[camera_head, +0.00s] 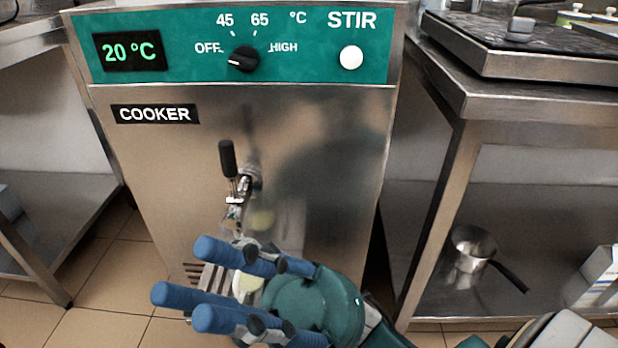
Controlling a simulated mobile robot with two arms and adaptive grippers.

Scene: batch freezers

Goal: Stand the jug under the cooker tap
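The cooker (300,130) is a steel cabinet with a teal panel reading 20 °C. Its tap (238,185) has an upright black handle and sits mid-front. A slotted drip grille (212,280) is low on the front, partly hidden. My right gripper (195,284), teal with blue fingers, reaches in from the lower right in front of the grille, below the tap. Its fingers point left and stand apart. A small pale cream patch (248,283) shows between them; I cannot tell whether it is part of the jug or gripped. No jug shows clearly. My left gripper is not in view.
A steel table (530,103) stands at the right, with a saucepan (472,247) and a white box (597,278) on its lower shelf. Another steel table (60,195) is at the left. The cooker's dial (243,59) and white stir button (351,57) are unobstructed.

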